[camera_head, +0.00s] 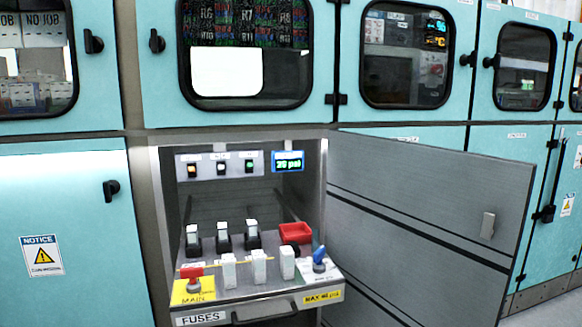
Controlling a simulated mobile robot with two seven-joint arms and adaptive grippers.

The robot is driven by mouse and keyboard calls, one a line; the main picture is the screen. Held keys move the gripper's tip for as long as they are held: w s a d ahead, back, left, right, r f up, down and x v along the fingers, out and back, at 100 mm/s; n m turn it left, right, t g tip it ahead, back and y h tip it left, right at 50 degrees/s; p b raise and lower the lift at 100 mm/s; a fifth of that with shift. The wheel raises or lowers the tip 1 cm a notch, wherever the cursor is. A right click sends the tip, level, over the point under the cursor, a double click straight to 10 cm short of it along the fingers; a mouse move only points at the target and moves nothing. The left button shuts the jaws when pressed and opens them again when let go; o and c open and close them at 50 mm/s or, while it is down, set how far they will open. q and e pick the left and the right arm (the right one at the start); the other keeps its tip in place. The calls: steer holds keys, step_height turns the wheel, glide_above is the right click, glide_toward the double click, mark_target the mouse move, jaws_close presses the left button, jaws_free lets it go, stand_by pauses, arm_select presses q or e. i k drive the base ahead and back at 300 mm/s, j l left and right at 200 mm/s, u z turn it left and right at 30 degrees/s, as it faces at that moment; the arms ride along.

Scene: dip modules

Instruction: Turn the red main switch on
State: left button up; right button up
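The red main switch (191,273) sits at the front left of a pulled-out drawer, on a yellow plate marked MAIN (193,292). Its red handle looks level, lying across the plate; I cannot tell its on or off position. The drawer front (262,309) carries the labels FUSES and MAX and a dark handle. Neither of my grippers is in view.
The grey compartment door (420,210) stands wide open to the right. White fuses (259,266), a blue knob (319,257) and a red tray (295,232) share the drawer. A display (288,161) and small lit switches are behind. The left cabinet door (70,220) is shut.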

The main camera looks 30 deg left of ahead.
mark_target(191, 274)
steer(key=u, duration=1.65)
steer(key=i, duration=0.35)
